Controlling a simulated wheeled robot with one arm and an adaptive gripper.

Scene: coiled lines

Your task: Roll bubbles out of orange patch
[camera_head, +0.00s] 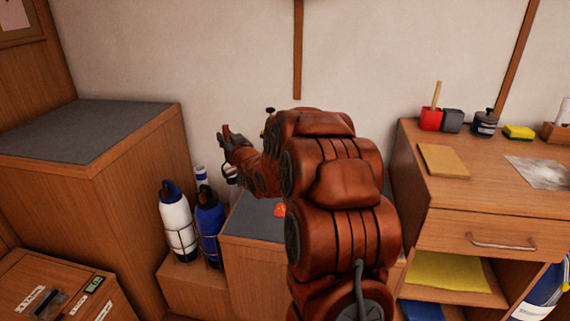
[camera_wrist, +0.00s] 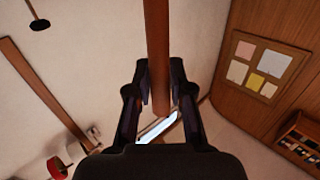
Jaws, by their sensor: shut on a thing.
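My gripper (camera_head: 232,146) is raised in front of the wall, left of the middle of the head view. It is shut on a brown wooden handle (camera_wrist: 158,60), which stands between its fingers (camera_wrist: 155,88) in the wrist view. The handle's rounded end shows; its other end runs out of that view, so I cannot tell the tool's full shape. A small orange patch (camera_head: 280,210) lies on the grey top of a low cabinet (camera_head: 250,222), below and right of my gripper. My arm hides part of this top and perhaps part of the patch. Bubbles cannot be made out.
White (camera_head: 176,222) and blue (camera_head: 209,226) bottles stand in wire holders left of the low cabinet. A tall grey-topped cabinet (camera_head: 90,130) is at left. A wooden desk (camera_head: 500,205) at right holds a red cup (camera_head: 431,119), a dark jar (camera_head: 485,124) and a yellow sponge (camera_head: 518,132).

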